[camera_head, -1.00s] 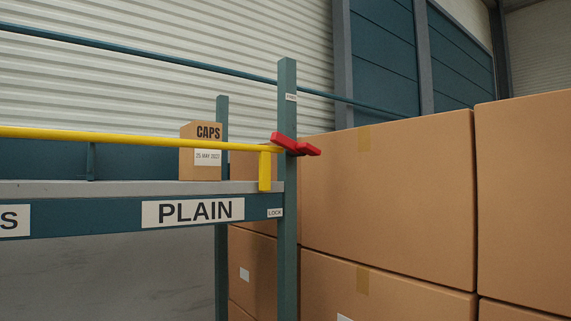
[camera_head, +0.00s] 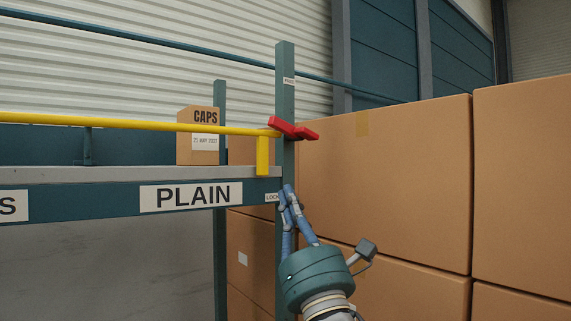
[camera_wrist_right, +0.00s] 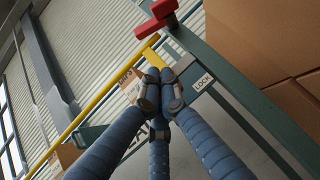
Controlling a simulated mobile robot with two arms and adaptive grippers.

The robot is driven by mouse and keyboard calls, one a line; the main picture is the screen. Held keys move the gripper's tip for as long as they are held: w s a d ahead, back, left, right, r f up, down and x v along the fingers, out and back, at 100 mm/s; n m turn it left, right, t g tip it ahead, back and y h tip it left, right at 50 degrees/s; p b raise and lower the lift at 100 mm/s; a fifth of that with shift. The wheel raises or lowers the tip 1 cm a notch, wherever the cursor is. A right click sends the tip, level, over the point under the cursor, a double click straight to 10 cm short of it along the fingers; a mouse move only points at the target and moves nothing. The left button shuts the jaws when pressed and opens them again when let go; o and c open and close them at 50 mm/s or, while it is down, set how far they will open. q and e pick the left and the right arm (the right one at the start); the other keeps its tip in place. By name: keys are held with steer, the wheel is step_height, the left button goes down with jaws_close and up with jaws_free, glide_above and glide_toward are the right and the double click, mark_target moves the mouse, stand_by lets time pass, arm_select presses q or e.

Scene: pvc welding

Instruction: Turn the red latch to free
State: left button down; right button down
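The red latch (camera_head: 293,129) is mounted on the teal upright post (camera_head: 285,75), at the right end of the yellow bar (camera_head: 130,124). It lies at a slant, its right end lower than its left. In the right wrist view the red latch (camera_wrist_right: 157,18) is at the top, beyond the fingers. My right gripper (camera_head: 288,190) is below the latch, close to the post and the "LOCK" label, and apart from the latch. Its blue fingers meet at the tips in the wrist view (camera_wrist_right: 165,82), with nothing seen between them. My left gripper is out of view.
A teal shelf beam with a "PLAIN" label (camera_head: 191,197) runs left from the post. A "CAPS" box (camera_head: 198,136) stands on the shelf behind the yellow bar. Large stacked cartons (camera_head: 390,185) fill the right side behind the post.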

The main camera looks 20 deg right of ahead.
mark_target(291, 130)
steer(key=p+x, duration=0.2)
steer(key=x, duration=0.2)
steer(key=r+p+x, duration=0.1)
steer(key=p+x, duration=0.1)
steer(key=x, duration=0.2)
steer(key=s+p+x, duration=0.1)
steer(key=p+x, duration=0.1)
steer(key=x, duration=0.2)
steer(key=shift+s+d+r, duration=0.15)
steer(key=shift+d, duration=0.25)
steer(key=shift+d+r+p, duration=0.35)
steer(key=shift+r, duration=0.1)
steer(key=shift+a, duration=0.1)
steer(key=shift+m+h, duration=0.4)
steer(key=shift+h, duration=0.1)
